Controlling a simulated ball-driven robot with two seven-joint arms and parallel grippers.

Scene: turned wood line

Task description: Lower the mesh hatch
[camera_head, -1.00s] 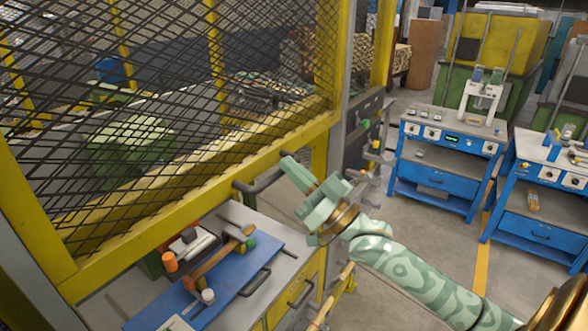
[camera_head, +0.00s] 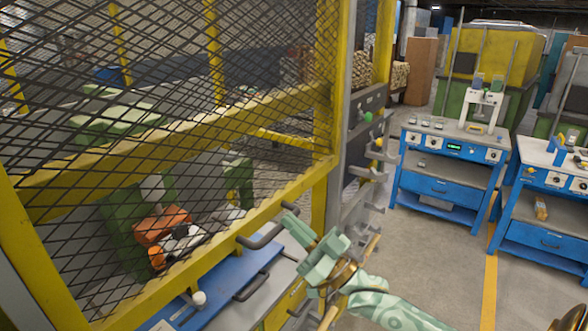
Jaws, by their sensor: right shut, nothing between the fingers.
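The mesh hatch is a yellow frame (camera_head: 200,262) with black diamond mesh, filling the left of the head view. Its lower bar hangs partway down in front of the machine's opening, with a gap between it and the blue tray below. A dark bar handle (camera_head: 262,239) sticks out near the right end of that lower bar. My right gripper (camera_head: 291,222), pale green, is shut and empty, its fingertips at the right part of the handle. I cannot tell whether they touch it. My left gripper is not in view.
Below the hatch are a blue tray (camera_head: 262,262) and a grey worktop. Orange and white items (camera_head: 162,228) show behind the mesh. A grey post with hooks (camera_head: 372,172) stands right of the hatch. Blue workbenches (camera_head: 440,187) stand further right, with open floor before them.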

